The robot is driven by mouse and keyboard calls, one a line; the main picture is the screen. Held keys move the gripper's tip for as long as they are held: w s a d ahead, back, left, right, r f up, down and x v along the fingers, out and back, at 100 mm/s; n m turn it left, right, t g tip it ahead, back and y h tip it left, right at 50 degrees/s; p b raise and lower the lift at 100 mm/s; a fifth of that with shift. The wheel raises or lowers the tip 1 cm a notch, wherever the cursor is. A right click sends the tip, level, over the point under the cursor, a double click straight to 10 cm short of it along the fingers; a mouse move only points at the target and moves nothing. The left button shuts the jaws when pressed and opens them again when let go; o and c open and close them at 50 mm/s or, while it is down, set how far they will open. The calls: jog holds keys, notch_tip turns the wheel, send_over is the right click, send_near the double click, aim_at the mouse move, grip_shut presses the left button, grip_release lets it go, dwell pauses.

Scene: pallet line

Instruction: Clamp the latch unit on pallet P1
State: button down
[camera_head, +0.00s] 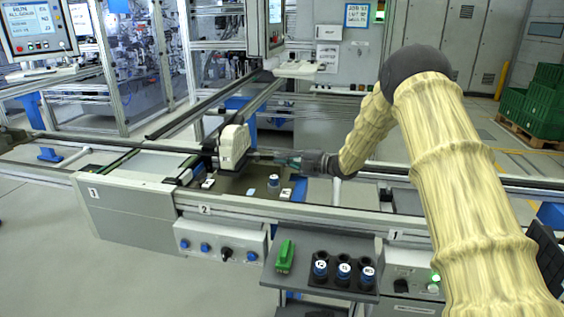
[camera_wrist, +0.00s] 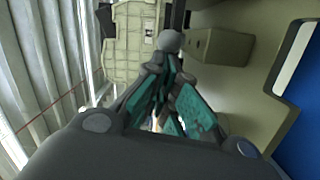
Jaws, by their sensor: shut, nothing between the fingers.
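The cream latch unit (camera_head: 233,146) stands upright on a dark plate (camera_head: 238,184), which I take to be the pallet, at station 2 of the line. No P1 label is readable. My gripper (camera_head: 262,155) reaches in level from the right, its fingertips close to the unit's right side. In the wrist view, my gripper (camera_wrist: 164,68) has its teal-padded fingers drawn together with nothing between them. A grey ball knob (camera_wrist: 170,41) lies just beyond the tips; I cannot tell whether they touch it. A ribbed cream body (camera_wrist: 130,45) is behind the knob to the left.
A blue-and-white capped part (camera_head: 273,181) and a small white piece (camera_head: 286,193) are on the plate. In front, a shelf holds a green block (camera_head: 285,256) and a black holder (camera_head: 344,283) with several capped parts.

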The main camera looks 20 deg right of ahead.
jog(key=shift+a, duration=0.1)
dwell(0.3)
jog(key=shift+s+a, duration=0.15)
jog(key=shift+s, duration=0.1)
jog(key=s, duration=0.3)
jog(key=shift+s+a+r, duration=0.2)
jog(key=shift+s+r, duration=0.15)
jog(key=b+v, duration=0.2)
jog(key=v, duration=0.7)
jog(key=shift+w+d, duration=0.35)
jog(key=shift+d, duration=0.1)
